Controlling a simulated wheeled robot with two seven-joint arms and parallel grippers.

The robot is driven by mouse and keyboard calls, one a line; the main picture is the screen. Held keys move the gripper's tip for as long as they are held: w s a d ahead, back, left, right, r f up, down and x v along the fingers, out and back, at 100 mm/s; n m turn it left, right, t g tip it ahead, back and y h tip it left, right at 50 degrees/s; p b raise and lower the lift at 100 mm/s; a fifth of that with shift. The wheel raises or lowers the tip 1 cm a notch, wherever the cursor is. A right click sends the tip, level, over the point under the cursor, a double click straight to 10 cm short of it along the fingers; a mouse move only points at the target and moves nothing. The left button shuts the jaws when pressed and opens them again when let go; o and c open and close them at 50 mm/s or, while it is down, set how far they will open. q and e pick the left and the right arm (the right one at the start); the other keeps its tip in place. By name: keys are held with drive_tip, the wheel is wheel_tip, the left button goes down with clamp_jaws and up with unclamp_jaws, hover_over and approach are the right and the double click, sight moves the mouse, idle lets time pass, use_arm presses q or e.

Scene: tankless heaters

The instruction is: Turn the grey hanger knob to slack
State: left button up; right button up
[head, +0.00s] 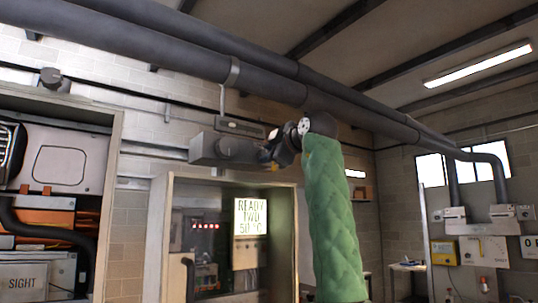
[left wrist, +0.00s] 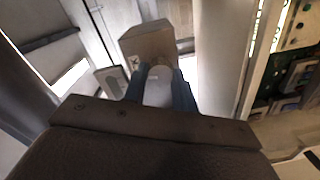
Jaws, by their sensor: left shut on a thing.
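The grey hanger knob (left wrist: 158,88) is a light grey rounded piece in the left wrist view, in front of a boxy grey-tan housing (left wrist: 150,44). My left gripper (left wrist: 158,80) is shut on it, one dark blue finger on each side. In the head view the grey hanger housing (head: 208,149) hangs under the large dark pipe, and my left gripper (head: 270,153) meets its right end. The gripper hides the knob there, so its turn angle cannot be read. My green-sleeved arm rises from below to it. My right gripper is not in view.
Large dark pipes (head: 290,88) run just above the gripper. Below is an open cabinet (head: 160,215) with a lit sign (head: 250,217) reading "READY TWO" and a partly legible number. An open heater cabinet (head: 112,200) stands at left. Wall boxes (head: 455,217) are at right.

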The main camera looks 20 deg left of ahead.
use_arm(q)
drive_tip(key=shift+f, duration=0.1)
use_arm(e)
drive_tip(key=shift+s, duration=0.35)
use_arm(q)
drive_tip(key=o, duration=1)
drive_tip(key=shift+c, duration=0.2)
drive_tip(key=shift+s, duration=0.1)
drive_tip(key=shift+s+d, duration=0.1)
drive_tip(key=shift+d, duration=0.1)
drive_tip(key=b+v, duration=0.3)
drive_tip(key=v, duration=0.4)
drive_tip(key=shift+d, duration=0.2)
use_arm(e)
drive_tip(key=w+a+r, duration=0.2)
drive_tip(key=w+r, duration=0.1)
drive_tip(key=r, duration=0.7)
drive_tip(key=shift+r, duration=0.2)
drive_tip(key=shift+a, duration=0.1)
